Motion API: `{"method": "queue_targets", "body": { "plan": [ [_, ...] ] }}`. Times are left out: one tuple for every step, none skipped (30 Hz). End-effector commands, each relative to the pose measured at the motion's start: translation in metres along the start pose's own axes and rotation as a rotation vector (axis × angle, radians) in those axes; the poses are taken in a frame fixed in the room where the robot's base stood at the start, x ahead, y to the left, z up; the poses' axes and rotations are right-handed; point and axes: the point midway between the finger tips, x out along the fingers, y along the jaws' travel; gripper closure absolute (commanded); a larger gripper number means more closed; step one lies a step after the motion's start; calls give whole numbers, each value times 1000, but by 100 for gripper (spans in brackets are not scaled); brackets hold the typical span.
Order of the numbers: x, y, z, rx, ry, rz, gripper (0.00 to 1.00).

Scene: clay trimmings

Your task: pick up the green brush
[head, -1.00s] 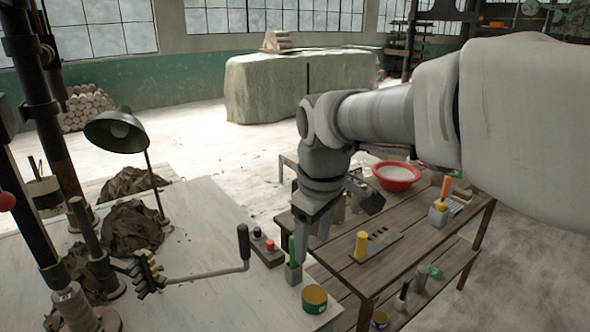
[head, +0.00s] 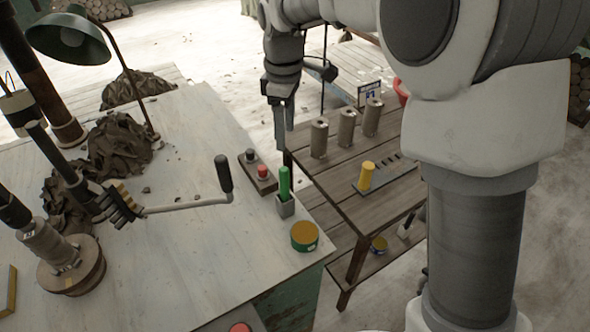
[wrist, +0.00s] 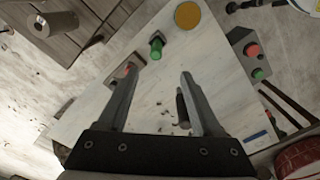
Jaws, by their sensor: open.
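The green brush (head: 284,181) stands upright in a small grey square holder (head: 285,208) near the right edge of the pale worktable (head: 190,270). Its green end (wrist: 157,43) also shows in the wrist view, beyond my fingertips and roughly between their lines. Any bristles are hidden in the holder. My gripper (head: 284,140) points down, above and just behind the brush in the head view. In the wrist view my gripper (wrist: 161,73) has its two fingers spread with nothing held between them. The fingers look apart from the brush.
Close around the brush are a yellow-topped green tin (head: 304,236), a button box (head: 258,172) and a crank with a black handle (head: 223,173). A wooden bench (head: 345,205) stands right, holding several grey cylinders and a yellow-handled tool (head: 366,176). A lamp (head: 68,38) stands at left.

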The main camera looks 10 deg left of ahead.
Motion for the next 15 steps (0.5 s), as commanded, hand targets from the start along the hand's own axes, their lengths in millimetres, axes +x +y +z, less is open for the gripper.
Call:
{"method": "queue_targets", "body": {
  "plan": [
    [3, 1, -4, -14, -2, -4, 34],
    [4, 1, -5, -20, -3, -6, 34],
    [5, 1, -7, -27, -5, -9, 34],
    [6, 1, -7, -31, -5, -10, 34],
    [7, 1, -8, -34, -6, -11, 34],
    [10, 1, -8, -37, -6, -12, 34],
    [12, 1, -9, -38, -7, -13, 34],
    [16, 1, -9, -39, -7, -13, 34],
    [22, 0, -9, -39, -8, -14, 34],
    [28, 0, -8, -39, -8, -15, 34],
    [34, 0, -8, -38, -9, -16, 34],
    [43, 0, -8, -38, -9, -16, 34],
    [50, 0, -8, -37, -9, -16, 34],
    [56, 0, -8, -37, -9, -16, 34],
    [65, 0, -8, -36, -9, -16, 34]
  ]
}}
